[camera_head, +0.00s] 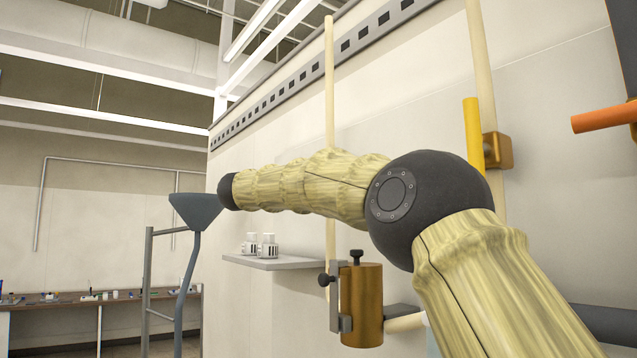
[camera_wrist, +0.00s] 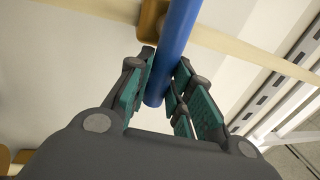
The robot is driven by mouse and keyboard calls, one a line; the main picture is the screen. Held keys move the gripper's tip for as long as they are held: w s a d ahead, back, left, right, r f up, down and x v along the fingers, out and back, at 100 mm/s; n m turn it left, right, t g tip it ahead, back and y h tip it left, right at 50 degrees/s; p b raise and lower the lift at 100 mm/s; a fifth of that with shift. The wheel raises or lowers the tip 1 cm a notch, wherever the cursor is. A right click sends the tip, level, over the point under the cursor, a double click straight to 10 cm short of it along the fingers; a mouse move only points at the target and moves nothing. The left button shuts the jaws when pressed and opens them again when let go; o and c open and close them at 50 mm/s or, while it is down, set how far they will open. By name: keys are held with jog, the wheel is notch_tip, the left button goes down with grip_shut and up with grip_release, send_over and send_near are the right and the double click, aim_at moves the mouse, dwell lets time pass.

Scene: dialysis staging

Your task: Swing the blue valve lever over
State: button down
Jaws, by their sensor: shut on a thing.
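The blue valve lever (camera_wrist: 177,38) shows in the wrist view as a smooth round rod. It runs from the brass valve body (camera_wrist: 150,20) at the top down between the fingers of my gripper (camera_wrist: 166,62). The green-padded fingers are shut on the lever from both sides, near its free end. A cream pipe (camera_wrist: 245,58) passes through the valve body. In the head view neither the blue lever nor my gripper can be made out; my own arm crosses the middle of that view.
In the head view, a yellow lever (camera_head: 473,135) on a brass valve (camera_head: 497,150) and an orange lever (camera_head: 603,117) are at the right. A brass cylinder (camera_head: 362,305) and a small shelf (camera_head: 272,262) with white containers (camera_head: 268,246) sit along the wall. A grey funnel stand (camera_head: 196,212) stands left.

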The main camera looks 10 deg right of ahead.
jog(key=shift+r, duration=0.35)
jog(key=c, duration=1.7)
grip_release()
jog(key=o, duration=0.4)
jog(key=shift+f, duration=0.2)
jog(key=v, duration=1.2)
jog(key=shift+d, duration=0.1)
